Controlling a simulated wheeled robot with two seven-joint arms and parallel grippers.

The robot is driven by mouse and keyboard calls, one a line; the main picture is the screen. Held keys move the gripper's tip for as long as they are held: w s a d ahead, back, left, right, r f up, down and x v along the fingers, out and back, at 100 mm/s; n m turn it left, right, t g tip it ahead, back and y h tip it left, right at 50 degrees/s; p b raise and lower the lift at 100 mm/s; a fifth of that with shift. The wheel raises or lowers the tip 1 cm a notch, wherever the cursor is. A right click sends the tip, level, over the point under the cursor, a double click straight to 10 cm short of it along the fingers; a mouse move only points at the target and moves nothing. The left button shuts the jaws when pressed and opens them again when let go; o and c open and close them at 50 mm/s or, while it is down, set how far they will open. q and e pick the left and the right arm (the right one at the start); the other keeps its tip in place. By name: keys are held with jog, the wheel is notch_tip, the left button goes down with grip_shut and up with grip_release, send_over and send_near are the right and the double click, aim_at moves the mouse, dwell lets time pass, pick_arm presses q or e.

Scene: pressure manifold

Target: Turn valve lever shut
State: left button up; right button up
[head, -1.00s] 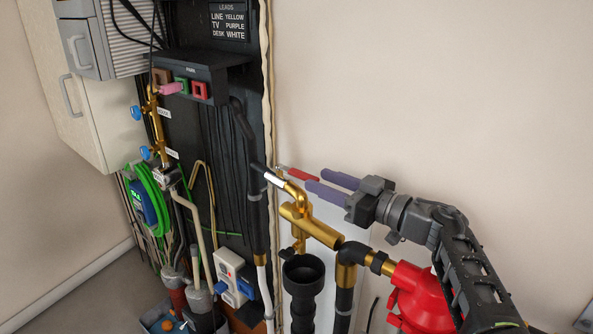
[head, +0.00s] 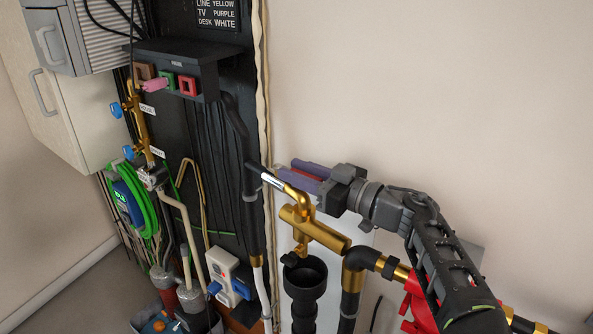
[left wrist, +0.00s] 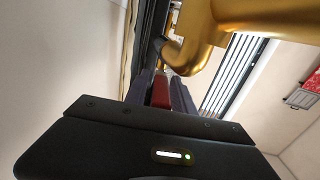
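The red valve lever (head: 306,174) sits beside the brass pipework (head: 313,229) on the panel's right edge. My left gripper (head: 295,173) reaches in from the right, with its two purple fingers on either side of the lever. In the left wrist view the red lever (left wrist: 160,92) shows between the fingers, close to both. The fingers look about as far apart as before, so they appear open around it; contact is not clear. The lever's far end and pivot are partly hidden by the fingers and brass pipe. My right gripper is not in view.
A curved brass pipe (left wrist: 192,45) hangs close by the fingers. A black funnel-like cup (head: 305,276) stands below the brass fitting, and a red fitting (head: 418,300) lies under my arm. The dark panel (head: 200,140) is to the left. The wall at right is bare.

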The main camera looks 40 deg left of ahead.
pick_arm(q)
grip_shut()
dwell(1.1)
